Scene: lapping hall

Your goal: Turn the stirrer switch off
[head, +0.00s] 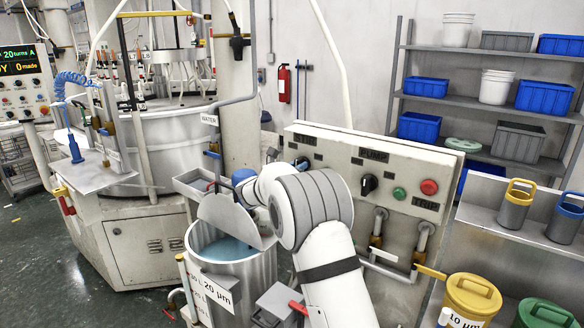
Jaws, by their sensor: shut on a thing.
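The control panel (335,147) is a pale, sloping box behind my arm. The stirrer switch (301,162) sits under a dark label that appears to read STIR, at the panel's left. My wrist is bent in close to the panel's left part.
Right of the switch are the black pump knob (369,184), a green button (399,193) and a red button (429,187). A steel tub (263,275) of bluish liquid with a half lid (230,214) stands below my wrist. Yellow-lidded (472,295) and green-lidded (545,313) pots stand right.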

